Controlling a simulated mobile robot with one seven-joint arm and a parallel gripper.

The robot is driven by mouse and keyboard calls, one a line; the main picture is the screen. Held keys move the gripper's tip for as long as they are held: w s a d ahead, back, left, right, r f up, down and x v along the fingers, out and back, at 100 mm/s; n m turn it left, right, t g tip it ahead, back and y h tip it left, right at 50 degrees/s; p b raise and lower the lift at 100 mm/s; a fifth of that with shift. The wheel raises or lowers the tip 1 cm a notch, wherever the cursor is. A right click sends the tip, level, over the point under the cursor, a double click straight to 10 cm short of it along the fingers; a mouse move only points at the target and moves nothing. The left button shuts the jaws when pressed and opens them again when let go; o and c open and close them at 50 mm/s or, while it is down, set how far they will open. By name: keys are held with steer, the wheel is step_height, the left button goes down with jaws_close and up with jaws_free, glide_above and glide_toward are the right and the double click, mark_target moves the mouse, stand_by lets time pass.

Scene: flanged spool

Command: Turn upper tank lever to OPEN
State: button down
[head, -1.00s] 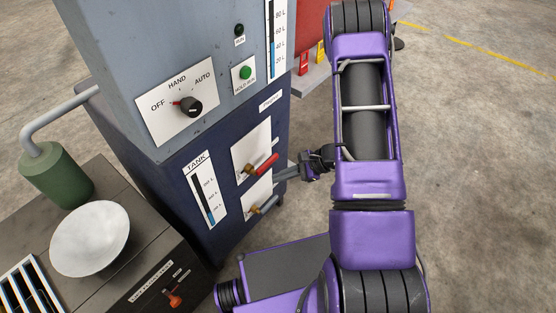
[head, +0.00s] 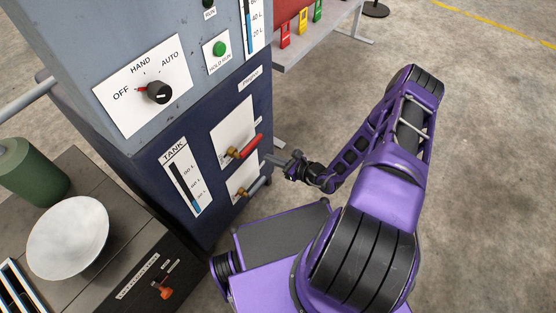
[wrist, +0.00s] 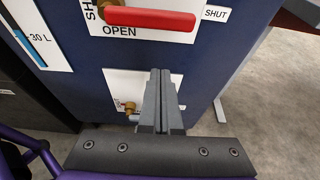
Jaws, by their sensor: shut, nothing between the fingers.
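The upper tank lever has a red handle (head: 250,146) on a brass valve, mounted on a white plate on the dark blue cabinet side. In the wrist view the red handle (wrist: 150,18) lies roughly level, its free end pointing right towards a SHUT tag (wrist: 216,13). The word OPEN (wrist: 118,31) is printed below the handle. My gripper (head: 270,158) is beside and just below the handle. In the wrist view its fingers (wrist: 160,72) are together and empty, below the handle with a gap showing between.
A lower brass valve (wrist: 129,106) with a grey-blue handle (head: 257,186) sits on a second plate below, partly hidden by my fingers in the wrist view. A selector knob (head: 158,93) is on the upper cabinet. Open floor (head: 485,170) lies to the right.

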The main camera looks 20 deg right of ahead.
steer(key=shift+w+a+r+b, duration=0.1)
steer(key=shift+w+a+r, duration=0.35)
steer(key=shift+w, duration=0.2)
steer(key=shift+w+a+r+b, duration=0.15)
steer(key=shift+w+a+r, duration=0.25)
steer(key=shift+w, duration=0.2)
steer(key=shift+w+a+r+b, duration=0.1)
steer(key=shift+w+a+r, duration=0.25)
steer(key=shift+w+a, duration=0.25)
